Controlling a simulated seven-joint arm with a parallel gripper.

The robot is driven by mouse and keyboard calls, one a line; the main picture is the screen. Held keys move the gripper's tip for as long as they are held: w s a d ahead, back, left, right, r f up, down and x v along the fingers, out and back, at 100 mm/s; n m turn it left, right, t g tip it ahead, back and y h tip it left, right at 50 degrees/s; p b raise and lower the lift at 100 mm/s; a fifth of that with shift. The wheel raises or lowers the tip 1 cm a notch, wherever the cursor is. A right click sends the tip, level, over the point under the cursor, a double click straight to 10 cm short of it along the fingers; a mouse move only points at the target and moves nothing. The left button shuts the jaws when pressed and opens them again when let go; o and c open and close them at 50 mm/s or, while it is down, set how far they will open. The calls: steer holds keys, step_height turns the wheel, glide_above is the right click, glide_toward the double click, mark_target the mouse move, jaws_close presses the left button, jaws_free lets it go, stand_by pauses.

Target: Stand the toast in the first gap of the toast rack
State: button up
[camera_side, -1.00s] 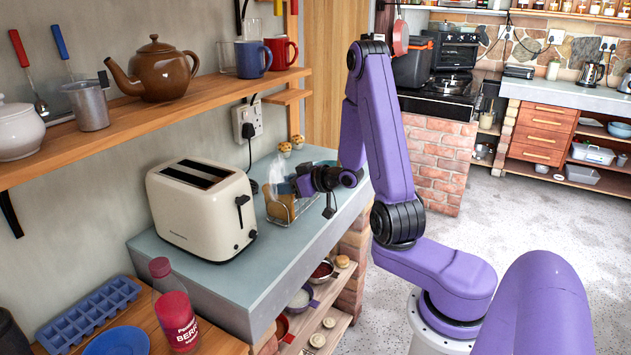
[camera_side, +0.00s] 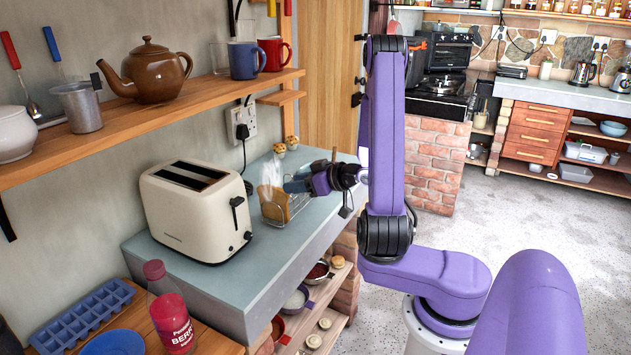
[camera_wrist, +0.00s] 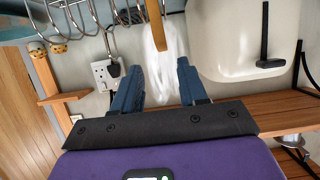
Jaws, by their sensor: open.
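The toast (camera_side: 272,206) is a brown slice standing upright at the toaster end of the wire toast rack (camera_side: 291,216). In the wrist view the toast (camera_wrist: 157,28) shows edge-on at the top, beside the curved wires of the rack (camera_wrist: 82,18). It appears to stand between end wires, but its lower part is out of that frame. My gripper (camera_side: 290,186) is beside and slightly above the toast in the side view. In the wrist view its blue fingers (camera_wrist: 157,72) are open and empty, spread to either side of the toast's line, with the toast beyond the fingertips.
A cream toaster (camera_side: 197,213) stands left of the rack on the grey counter (camera_side: 285,258). A translucent whitish thing (camera_side: 270,174) is behind the toast by the wall. Two small muffins (camera_side: 286,145) sit at the back. A wooden shelf (camera_side: 150,117) with a teapot and mugs overhangs the counter.

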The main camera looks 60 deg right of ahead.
steer(key=shift+v, duration=2.55)
steer(key=w+a+f+n+g, duration=0.1)
steer(key=w+a+n+g, duration=0.25)
steer(key=w, duration=0.55)
steer(key=s+a+n+g, duration=0.2)
steer(key=a+n+g, duration=0.1)
steer(key=a, duration=0.7)
steer(key=s+a+n+g, duration=0.3)
steer(key=s+a, duration=0.1)
steer(key=s, duration=0.9)
steer(key=s+a+r+n+g, duration=0.1)
steer(key=s+a+n+g, duration=0.2)
steer(key=s, duration=1.1)
steer(key=shift+a+r+g, duration=0.35)
steer(key=shift+a+g, duration=0.1)
steer(key=shift+a, duration=0.8)
